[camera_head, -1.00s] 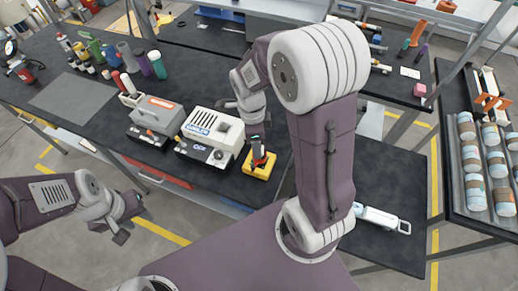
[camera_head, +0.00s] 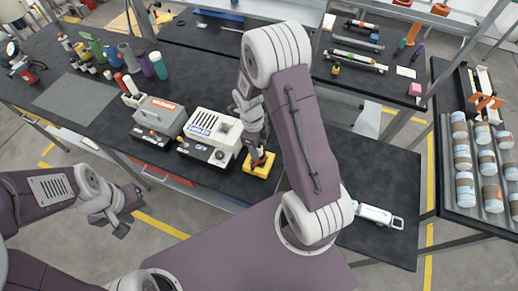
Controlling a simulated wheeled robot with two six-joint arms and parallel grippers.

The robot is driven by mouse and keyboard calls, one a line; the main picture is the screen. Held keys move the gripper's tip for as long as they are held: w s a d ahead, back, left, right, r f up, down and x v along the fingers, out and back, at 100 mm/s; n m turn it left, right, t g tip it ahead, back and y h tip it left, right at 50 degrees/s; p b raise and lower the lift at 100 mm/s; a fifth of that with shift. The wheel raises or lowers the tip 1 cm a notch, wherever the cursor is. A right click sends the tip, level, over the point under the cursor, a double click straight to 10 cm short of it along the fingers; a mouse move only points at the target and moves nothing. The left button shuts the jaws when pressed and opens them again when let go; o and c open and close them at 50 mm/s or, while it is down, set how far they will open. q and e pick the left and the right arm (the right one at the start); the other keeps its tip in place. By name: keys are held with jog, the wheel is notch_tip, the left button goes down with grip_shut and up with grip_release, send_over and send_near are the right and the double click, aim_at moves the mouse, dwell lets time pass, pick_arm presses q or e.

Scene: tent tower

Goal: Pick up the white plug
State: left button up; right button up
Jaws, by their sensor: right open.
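A yellow block (camera_head: 258,171) sits on the dark bench near its front edge, right of the white machine. My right gripper (camera_head: 259,159) is open and points down at the top of this block, with something red and dark between or beside its fingers. I cannot make out a white plug; it may be hidden by this gripper and arm. My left gripper (camera_head: 128,212) hangs in front of the bench over the floor, away from every object. Its fingers are too small to judge.
A white machine (camera_head: 213,127) and a grey box machine (camera_head: 159,115) stand just left of my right gripper. A white tool (camera_head: 375,215) lies on the dark surface at right. A rack of rolls (camera_head: 466,185) stands far right.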

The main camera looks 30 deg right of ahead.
aim_at(261, 148)
jog(key=shift+d+f, duration=0.1)
jog(key=shift+f, duration=0.65)
grip_shut()
jog(key=shift+r, duration=0.1)
jog(key=shift+r, duration=0.25)
jog(key=r, duration=0.1)
jog(key=r+b, duration=0.1)
jog(key=r, duration=0.1)
jog(key=shift+s+r, duration=0.35)
jog(key=shift+r, duration=0.05)
jog(key=s+r+b, duration=0.2)
jog(key=s+r, duration=0.4)
jog(key=s, duration=0.5)
jog(key=shift+r, duration=0.3)
